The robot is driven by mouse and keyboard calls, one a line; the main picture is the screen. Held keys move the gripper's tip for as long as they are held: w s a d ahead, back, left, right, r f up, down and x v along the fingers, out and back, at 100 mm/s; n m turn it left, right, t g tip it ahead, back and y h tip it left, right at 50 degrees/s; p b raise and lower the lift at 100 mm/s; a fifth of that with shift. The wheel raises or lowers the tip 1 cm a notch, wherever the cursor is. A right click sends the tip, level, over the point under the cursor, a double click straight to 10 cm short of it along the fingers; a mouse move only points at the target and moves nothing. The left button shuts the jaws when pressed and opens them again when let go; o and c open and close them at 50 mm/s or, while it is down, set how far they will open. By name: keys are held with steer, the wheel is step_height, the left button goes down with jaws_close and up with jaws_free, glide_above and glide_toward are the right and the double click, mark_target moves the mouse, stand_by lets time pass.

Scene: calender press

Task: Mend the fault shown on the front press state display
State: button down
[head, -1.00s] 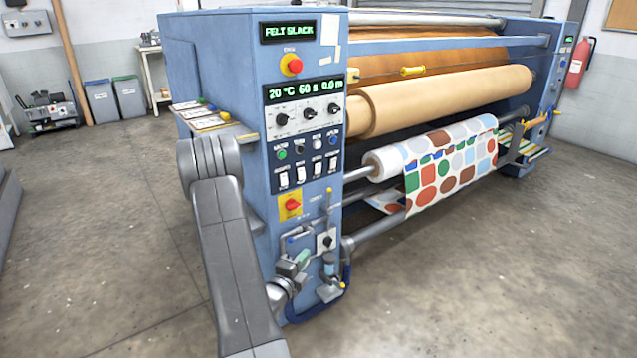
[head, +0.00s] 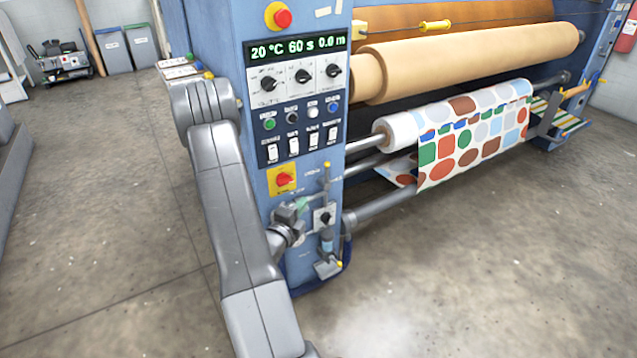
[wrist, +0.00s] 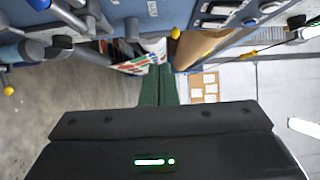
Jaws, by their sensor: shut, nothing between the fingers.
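The front press panel (head: 290,180) stands in the middle of the head view; its upper state display is out of frame. The lower display (head: 298,48) reads 20 °C, 60 s, 0.0 m. Below it are three black dials (head: 302,76), several round buttons, several white rocker switches (head: 293,145) and a red rotary switch on a yellow plate (head: 285,180). Lower down are a black knob on a grey plate (head: 325,216) and pipework. My gripper (head: 303,205) is beside this pipework, left of the knob. In the wrist view its green fingers (wrist: 157,85) are together and empty.
A tan felt-covered roller (head: 465,65) and a roll of patterned fabric (head: 465,140) run right from the panel. Concrete floor (head: 480,280) is clear in front. Two bins (head: 128,50) stand far left.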

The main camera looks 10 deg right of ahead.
mark_target(327, 173)
steer(key=x, duration=1.4)
steer(key=shift+d, duration=0.15)
steer(key=w+d+m+g+y+p, duration=0.2)
steer(key=d+m+g+y+p, duration=0.3)
steer(key=y+p, duration=0.4)
steer(key=d+g+p, duration=0.1)
steer(key=p, duration=0.6)
steer(key=shift+w+f+g, duration=0.2)
steer(key=shift+f+g, duration=0.1)
steer(key=shift+g, duration=0.1)
steer(key=shift+d, duration=0.1)
